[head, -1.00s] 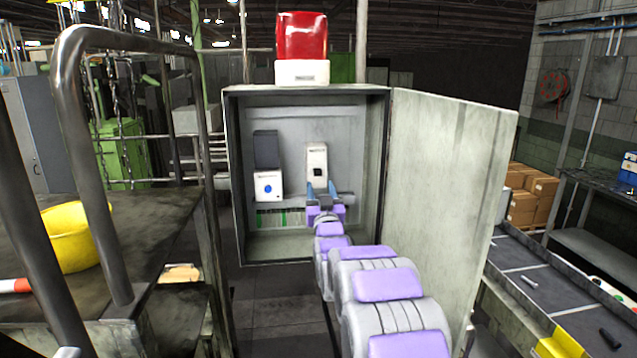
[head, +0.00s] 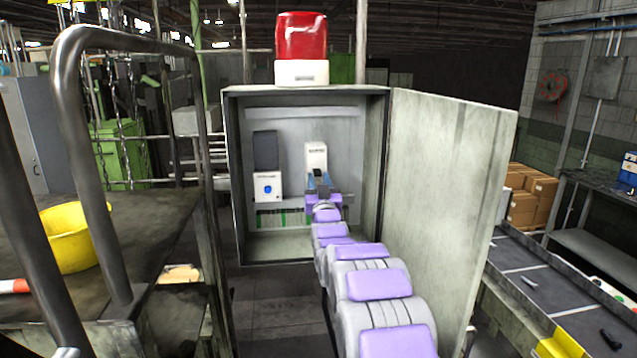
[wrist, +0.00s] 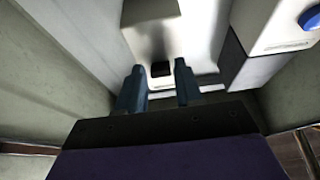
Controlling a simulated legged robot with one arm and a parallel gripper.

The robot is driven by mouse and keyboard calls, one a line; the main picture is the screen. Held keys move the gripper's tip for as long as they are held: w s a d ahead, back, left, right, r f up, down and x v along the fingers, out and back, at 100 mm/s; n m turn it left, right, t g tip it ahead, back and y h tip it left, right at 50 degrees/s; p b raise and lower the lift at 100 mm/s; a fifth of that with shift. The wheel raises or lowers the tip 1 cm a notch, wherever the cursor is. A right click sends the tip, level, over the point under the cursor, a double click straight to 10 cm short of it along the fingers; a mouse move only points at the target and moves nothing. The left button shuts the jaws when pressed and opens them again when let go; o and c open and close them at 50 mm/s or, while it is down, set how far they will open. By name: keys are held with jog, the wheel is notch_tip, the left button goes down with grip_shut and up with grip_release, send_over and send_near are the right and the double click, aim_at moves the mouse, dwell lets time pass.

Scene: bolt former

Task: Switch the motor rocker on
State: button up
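A white switch module (head: 316,152) is mounted on the back wall inside the open grey cabinet (head: 233,180). Its small black rocker (wrist: 161,69) shows in the wrist view between my two fingertips. In the head view the rocker is mostly covered by my fingers, and its position, on or off, cannot be read. My gripper (head: 319,180) is in front of the module's lower part. Its two blue-grey fingers stand apart with nothing held, and it also shows in the wrist view (wrist: 159,75). Whether a fingertip touches the module cannot be told.
A white box with a blue button (head: 268,186) is left of the module. The cabinet door (head: 445,190) is swung open on the right. A red beacon (head: 302,40) stands on top. A metal rail (head: 85,120) and yellow bucket (head: 72,240) are at the left.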

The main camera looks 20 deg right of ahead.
grip_shut()
jog(key=shift+r, duration=0.15)
jog(key=g, duration=0.1)
jog(key=r+g+p, duration=0.1)
jog(key=r+g+y+p, duration=0.1)
jog(key=shift+s+a, duration=0.1)
jog(key=shift+s, duration=0.15)
jog(key=shift+r+g+y+p, duration=0.3)
jog(key=shift+r+g+p, duration=0.3)
jog(key=shift+g+p, duration=0.6)
jog(key=shift+r+g+p, duration=0.45)
jog(key=shift+g+p, duration=0.3)
jog(key=shift+g, duration=0.05)
jog(key=g+p, duration=0.1)
jog(key=p, duration=0.1)
jog(key=r+g+y+p, duration=0.1)
jog(key=g+p, duration=0.1)
jog(key=shift+w, duration=0.3)
jog(key=shift+g+y+p, duration=0.3)
jog(key=shift+g+p, duration=0.1)
